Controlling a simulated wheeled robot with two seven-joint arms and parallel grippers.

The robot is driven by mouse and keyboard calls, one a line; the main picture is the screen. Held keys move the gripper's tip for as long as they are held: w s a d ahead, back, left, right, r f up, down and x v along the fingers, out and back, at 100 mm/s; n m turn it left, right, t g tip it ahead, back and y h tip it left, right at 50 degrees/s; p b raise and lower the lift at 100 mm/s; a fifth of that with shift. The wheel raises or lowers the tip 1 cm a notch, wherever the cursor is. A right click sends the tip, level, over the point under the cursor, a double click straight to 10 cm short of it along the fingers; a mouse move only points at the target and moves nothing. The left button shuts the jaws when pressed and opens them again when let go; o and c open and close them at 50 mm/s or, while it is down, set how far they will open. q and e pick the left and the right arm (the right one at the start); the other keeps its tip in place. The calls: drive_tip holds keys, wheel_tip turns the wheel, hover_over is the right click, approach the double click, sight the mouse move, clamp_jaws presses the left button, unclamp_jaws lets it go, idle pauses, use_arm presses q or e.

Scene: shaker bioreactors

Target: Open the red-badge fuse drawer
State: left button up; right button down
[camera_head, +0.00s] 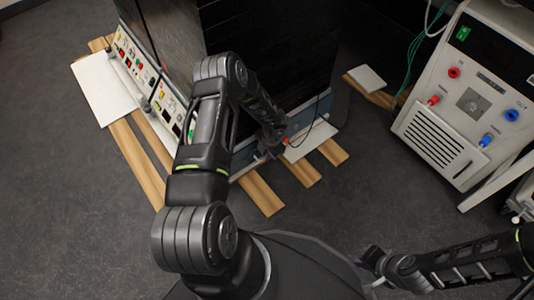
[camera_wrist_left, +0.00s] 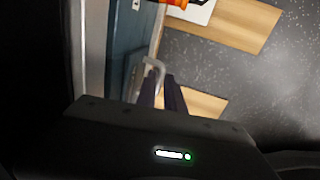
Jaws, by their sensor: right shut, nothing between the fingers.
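The tall black cabinet (camera_head: 262,50) has a blue-grey panel low on its side, which also shows in the wrist view (camera_wrist_left: 128,45). A pale bent handle (camera_wrist_left: 155,66) stands out from this panel. My left gripper (camera_head: 270,148) is low beside the panel. In the wrist view its dark fingers (camera_wrist_left: 162,85) reach the handle, with part of it between the tips; whether they press on it is unclear. I cannot make out a red badge or the drawer's outline. My right gripper (camera_head: 374,258) is shut and empty, away from the cabinet at the lower right.
An orange part (camera_wrist_left: 174,2) is just beyond the handle. Wooden slats (camera_head: 260,194) and white plates (camera_head: 102,88) lie under and around the cabinet. A white power unit (camera_head: 468,95) stands at right. Dark floor between is clear.

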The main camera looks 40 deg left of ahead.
use_arm(q)
clamp_jaws()
idle(1.0)
